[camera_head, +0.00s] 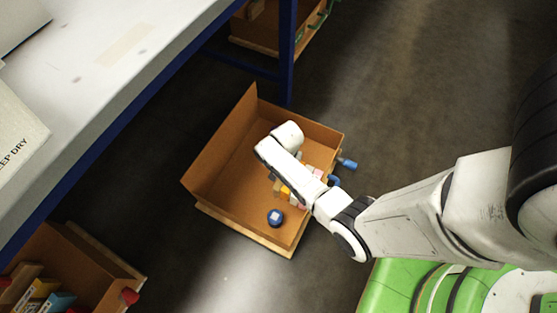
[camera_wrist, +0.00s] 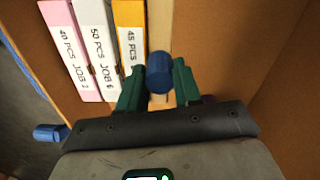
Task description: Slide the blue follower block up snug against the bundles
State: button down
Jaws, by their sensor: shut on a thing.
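In the wrist view, my gripper (camera_wrist: 158,78) has its green fingers on both sides of a blue cylindrical knob (camera_wrist: 159,68) and is shut on it. The knob appears to belong to the follower block; a tan upright face (camera_wrist: 173,25) shows behind it. The bundles stand upright to the left: pink (camera_wrist: 66,38), white (camera_wrist: 97,40) and orange (camera_wrist: 129,32), with printed labels. The knob is close to the right side of the orange bundle; I cannot tell whether the block touches it.
The brown open box (camera_head: 222,192) has a tall wall on the left in the head view. A blue round piece (camera_head: 275,217) is near its front. Blue cylinders stick out on the right side (camera_head: 346,163). A white table (camera_head: 110,75) and another box (camera_head: 75,255) stand left.

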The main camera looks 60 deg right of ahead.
jog(key=shift+s+r, duration=0.15)
jog(key=shift+s, duration=0.7)
jog(key=shift+s+f, duration=0.2)
jog(key=c, duration=0.8)
grip_release()
jog(key=shift+w, duration=0.1)
notch_tip(320, 180, up, 11)
jog(key=p, duration=0.6)
jog(key=shift+f, duration=0.1)
